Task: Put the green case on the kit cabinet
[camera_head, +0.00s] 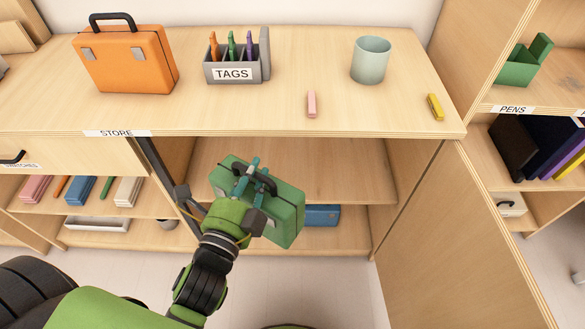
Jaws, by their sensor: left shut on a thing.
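The green case (286,214) hangs tilted in front of the open compartment of a wooden cabinet (300,119), below the level of its top. My left gripper (254,176) is shut on the case's dark handle, and the gripper covers part of the case. The cabinet's front label reads STORE; I cannot see a label that says kit. My right gripper is not in view.
On the cabinet top stand an orange case (128,62), a TAGS holder (232,70), a pale cup (370,62), a pink block (311,104) and a yellow block (435,107). A blue case (322,215) lies inside, low. An open door (455,245) stands at right.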

